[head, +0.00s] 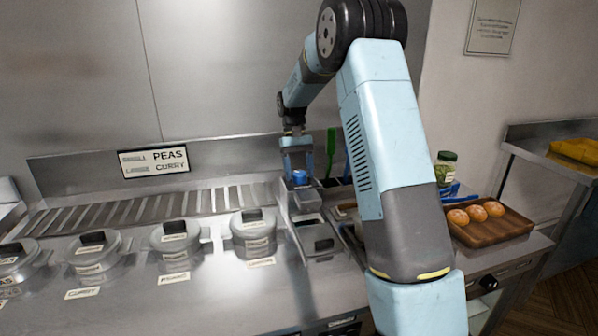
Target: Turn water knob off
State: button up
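My gripper (298,168) reaches down at the back of the counter, in the head view. A small round blue knob (300,174), which looks like the water knob, shows right at its fingertips. The fingers look spread to either side of the knob, but the view is too small to tell whether they touch or grip it. The knob's base and any marking of its turned position cannot be made out.
Several lidded pots (253,235) stand in a row at left, by a slotted grate (150,208). A green-handled utensil (331,142) stands just right of my gripper. A green jar (445,167) and a wooden tray (497,232) of round buns are right of my arm.

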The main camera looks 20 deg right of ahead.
jog(key=shift+o, duration=0.5)
jog(key=v, duration=1.3)
jog(key=shift+w+r, duration=0.2)
jog(key=shift+w, duration=0.05)
